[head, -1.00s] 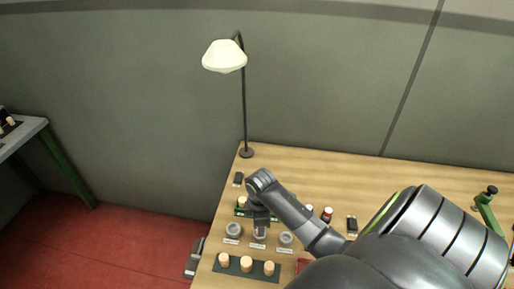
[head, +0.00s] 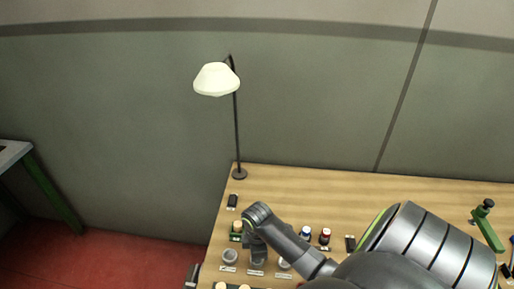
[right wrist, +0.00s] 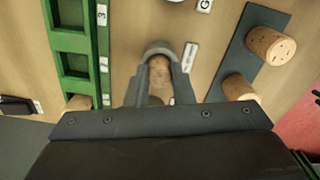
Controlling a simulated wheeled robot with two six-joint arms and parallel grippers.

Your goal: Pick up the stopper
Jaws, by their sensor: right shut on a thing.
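In the right wrist view a tan cork stopper (right wrist: 160,66) stands inside a round grey holder (right wrist: 158,48). My right gripper (right wrist: 159,82) is shut on the stopper, with one finger on each side of it. In the head view my right gripper (head: 258,252) reaches down over the middle holder, and the stopper is hidden behind it. My left gripper is not in view.
Other grey holders (head: 229,256) flank the gripper, with label cards in front. A dark strip (right wrist: 234,62) carries more corks (right wrist: 270,45). A green rack (right wrist: 72,42) lies on the other side.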

